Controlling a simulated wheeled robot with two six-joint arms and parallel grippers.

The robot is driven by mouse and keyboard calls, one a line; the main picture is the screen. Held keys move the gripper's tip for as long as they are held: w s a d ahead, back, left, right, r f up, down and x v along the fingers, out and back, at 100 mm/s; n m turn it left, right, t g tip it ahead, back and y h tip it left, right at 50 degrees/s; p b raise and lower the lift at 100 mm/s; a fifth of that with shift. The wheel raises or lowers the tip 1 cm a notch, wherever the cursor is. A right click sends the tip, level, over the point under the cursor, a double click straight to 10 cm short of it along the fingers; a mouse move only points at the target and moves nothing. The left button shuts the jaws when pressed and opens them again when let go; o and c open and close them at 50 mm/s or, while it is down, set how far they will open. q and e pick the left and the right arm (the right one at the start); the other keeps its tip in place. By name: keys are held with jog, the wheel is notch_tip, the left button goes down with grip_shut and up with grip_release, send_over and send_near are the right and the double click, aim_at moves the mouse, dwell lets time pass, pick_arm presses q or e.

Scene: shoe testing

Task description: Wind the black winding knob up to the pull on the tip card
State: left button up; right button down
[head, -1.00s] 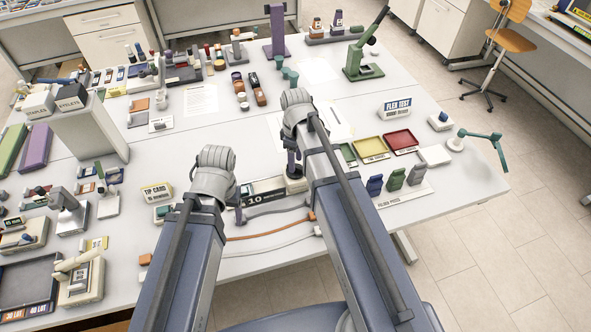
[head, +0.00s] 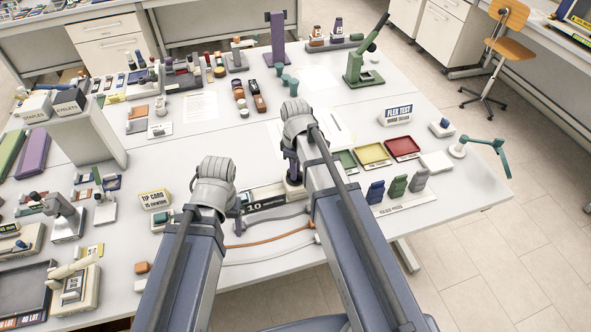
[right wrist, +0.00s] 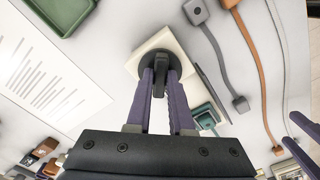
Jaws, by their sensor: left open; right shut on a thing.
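The black winding knob (right wrist: 150,62) sits on top of a cream block in the right wrist view. My right gripper (right wrist: 161,82) has its purple fingers shut on the knob's upright grip. In the head view my right gripper (head: 292,170) is mostly hidden by my arm, over a long device (head: 262,198) with a dark front and pale digits, partly covered. The tip card (head: 155,199) stands to the left of my left wrist; its smaller line seems to start with 15. My left gripper (head: 240,215) is open, left of the device, mostly hidden behind its wrist.
Grey and orange cables (head: 268,234) lie in front of the device. Green, yellow and red trays (head: 374,153) and several upright clips (head: 397,186) stand to the right. A tall white stand (head: 92,135) is at left. A paper sheet (right wrist: 45,80) lies on the table.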

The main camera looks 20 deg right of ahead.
dwell(0.3)
jog(key=shift+m, duration=1.7)
jog(key=c, duration=0.8)
grip_release()
jog(key=shift+r, duration=0.1)
notch_tip(320, 180, up, 8)
jog(key=p, duration=0.8)
jog(key=shift+f, duration=0.2)
